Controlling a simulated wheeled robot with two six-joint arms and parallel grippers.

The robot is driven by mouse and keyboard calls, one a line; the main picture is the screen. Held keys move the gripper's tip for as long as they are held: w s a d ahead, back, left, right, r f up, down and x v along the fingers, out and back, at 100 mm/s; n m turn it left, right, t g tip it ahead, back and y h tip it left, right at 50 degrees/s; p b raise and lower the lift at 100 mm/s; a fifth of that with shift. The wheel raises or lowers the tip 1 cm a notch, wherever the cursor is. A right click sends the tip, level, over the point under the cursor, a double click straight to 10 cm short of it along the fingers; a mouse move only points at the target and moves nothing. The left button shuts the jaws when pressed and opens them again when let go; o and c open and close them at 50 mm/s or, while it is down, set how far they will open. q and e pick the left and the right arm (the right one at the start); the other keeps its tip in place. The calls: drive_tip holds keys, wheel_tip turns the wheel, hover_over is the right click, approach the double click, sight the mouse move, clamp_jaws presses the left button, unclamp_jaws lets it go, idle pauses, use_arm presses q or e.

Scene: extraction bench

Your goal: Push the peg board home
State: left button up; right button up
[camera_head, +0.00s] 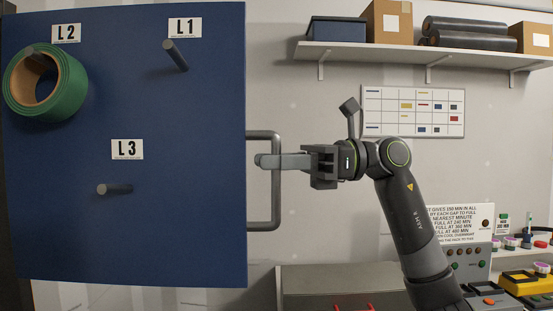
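The peg board (140,235) is a large blue upright panel at the left of the head view. It carries pegs by the labels L1 (185,27), L2 (66,33) and L3 (127,149). A green tape roll (72,95) hangs on the L2 peg; the L1 peg (175,55) and L3 peg (115,189) are bare. A grey handle (277,205) stands out from the board's right edge. My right gripper (266,160) reaches left across the handle's upright bar. I see it side-on, so its opening and any grip are hidden. My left gripper is out of view.
A wall shelf (420,55) with a blue bin (337,29), boxes and dark rolls is at the upper right. A wall chart (413,111) hangs below it. A bench with a sign (459,222), control panel and small items is at the lower right.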

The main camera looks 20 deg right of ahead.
sight(63, 160)
clamp_jaws()
drive_tip(key=shift+a, duration=0.15)
drive_tip(key=shift+a+r, duration=0.1)
drive_tip(key=shift+a, duration=0.25)
drive_tip(key=w+a, duration=0.2)
drive_tip(key=a, duration=0.7)
drive_tip(key=w+a+p, duration=0.1)
drive_tip(key=w+a, duration=0.2)
drive_tip(key=a, duration=0.6)
drive_tip(key=w+a+p, duration=0.1)
drive_tip(key=w+a, duration=0.2)
drive_tip(key=a, duration=0.7)
drive_tip(key=shift+w, duration=0.15)
